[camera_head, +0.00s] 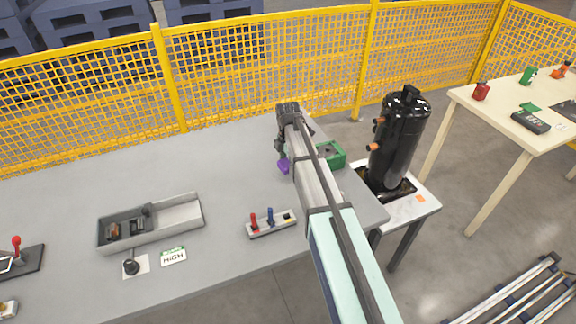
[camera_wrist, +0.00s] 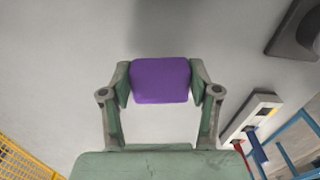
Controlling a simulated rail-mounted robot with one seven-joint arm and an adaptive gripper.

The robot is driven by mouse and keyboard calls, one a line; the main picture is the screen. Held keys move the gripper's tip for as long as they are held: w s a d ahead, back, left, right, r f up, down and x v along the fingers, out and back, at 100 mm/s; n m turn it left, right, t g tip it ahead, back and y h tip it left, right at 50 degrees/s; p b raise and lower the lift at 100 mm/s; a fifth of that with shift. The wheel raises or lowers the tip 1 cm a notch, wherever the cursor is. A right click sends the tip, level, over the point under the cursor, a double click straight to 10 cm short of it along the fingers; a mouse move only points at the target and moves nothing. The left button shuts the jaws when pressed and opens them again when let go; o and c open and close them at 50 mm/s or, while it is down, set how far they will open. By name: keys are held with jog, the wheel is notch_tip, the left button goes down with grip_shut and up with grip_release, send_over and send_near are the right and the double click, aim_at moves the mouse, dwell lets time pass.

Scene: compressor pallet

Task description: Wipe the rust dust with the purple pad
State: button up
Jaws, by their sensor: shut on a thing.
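The purple pad (camera_head: 284,167) is over the grey table (camera_head: 228,160), beside my arm in the head view. In the wrist view the purple pad (camera_wrist: 160,80) sits between both fingers of my gripper (camera_wrist: 161,82), which is shut on it. The pad's broad face shows, and plain grey surface lies behind it. I cannot tell whether the pad touches the table. I see no rust dust in either view; my arm hides part of the table.
A green box (camera_head: 332,154) stands right of my arm. A rack with red and blue handles (camera_head: 271,223) and a grey tray (camera_head: 185,213) stand nearer the front. A black compressor (camera_head: 401,140) stands right; a yellow fence (camera_head: 230,72) runs behind. The table's back left is clear.

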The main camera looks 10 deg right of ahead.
jog(key=shift+r+p, duration=0.95)
jog(key=shift+r, duration=1)
jog(key=shift+d+f+b, duration=0.1)
jog(key=shift+b, duration=0.3)
